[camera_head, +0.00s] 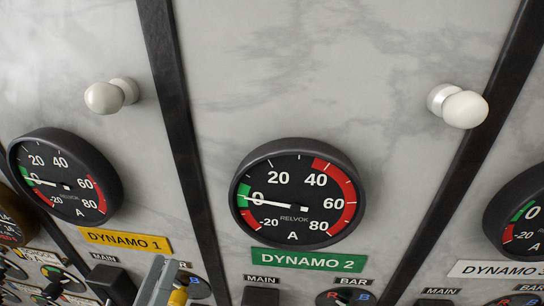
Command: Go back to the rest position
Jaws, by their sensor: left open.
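My left gripper (160,274) shows at the bottom edge, left of centre, as grey metal fingers pointing up in front of the panel. It is open and I see nothing held in it. It overlaps the area below the yellow DYNAMO 1 label (125,240), between a black MAIN switch (112,284) and a BAR selector (198,287). A small yellow part (178,297) shows beside the fingers; I cannot tell whether they touch it. The rest of the left arm is below the picture. My right gripper is not in view.
A marble panel with dark vertical strips (180,110) carries round gauges: DYNAMO 1 (65,176), DYNAMO 2 (297,194), and a cut-off one at right (520,222). Two white knobs (104,97) (464,109) stick out above. Switches line the bottom edge.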

